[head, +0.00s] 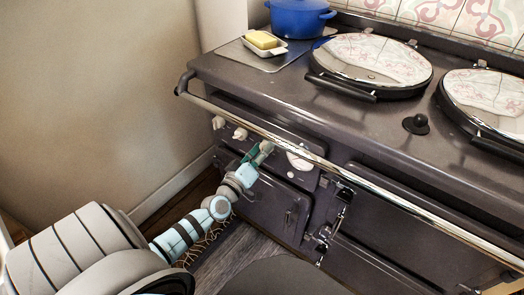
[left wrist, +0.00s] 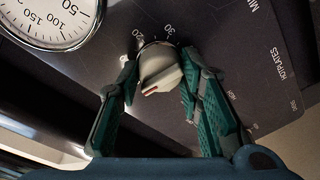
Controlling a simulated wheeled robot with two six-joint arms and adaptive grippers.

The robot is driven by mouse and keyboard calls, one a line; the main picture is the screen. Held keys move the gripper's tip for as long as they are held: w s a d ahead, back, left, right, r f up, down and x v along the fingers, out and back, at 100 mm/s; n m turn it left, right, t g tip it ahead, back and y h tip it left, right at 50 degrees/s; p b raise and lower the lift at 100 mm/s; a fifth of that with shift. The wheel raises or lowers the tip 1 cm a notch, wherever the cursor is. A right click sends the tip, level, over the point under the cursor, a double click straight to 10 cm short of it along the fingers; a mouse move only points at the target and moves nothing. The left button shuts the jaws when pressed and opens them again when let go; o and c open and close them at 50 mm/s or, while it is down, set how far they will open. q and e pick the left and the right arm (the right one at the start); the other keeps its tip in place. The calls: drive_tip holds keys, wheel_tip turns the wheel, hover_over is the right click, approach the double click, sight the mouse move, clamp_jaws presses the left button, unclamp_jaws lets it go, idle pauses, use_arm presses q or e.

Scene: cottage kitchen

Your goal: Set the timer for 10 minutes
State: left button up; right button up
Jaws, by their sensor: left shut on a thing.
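The timer knob (left wrist: 160,70) is a cream round knob with a red mark, on the dark front panel of the range. Printed numbers 20 and 30 show beside it in the left wrist view. Its red mark points toward the lower left of that picture, away from those numbers. My left gripper (left wrist: 158,76) is shut on the knob, with one teal finger at each side. In the head view my left gripper (head: 257,156) is at the panel under the chrome rail and mostly hides the knob. My right gripper is not in view.
A round white gauge (left wrist: 48,18) sits beside the knob. Two other cream knobs, one here (head: 240,133), are to the left. The chrome rail (head: 350,178) runs across above the panel. A butter dish (head: 265,43) and a blue pot (head: 299,18) stand on the range top.

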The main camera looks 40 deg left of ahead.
use_arm(q)
drive_tip(key=m, duration=0.4)
drive_tip(key=shift+m+t+h+p, duration=0.35)
drive_tip(key=shift+m+t, duration=0.15)
drive_tip(key=shift+m, duration=1.7)
drive_tip(key=o, duration=1.2)
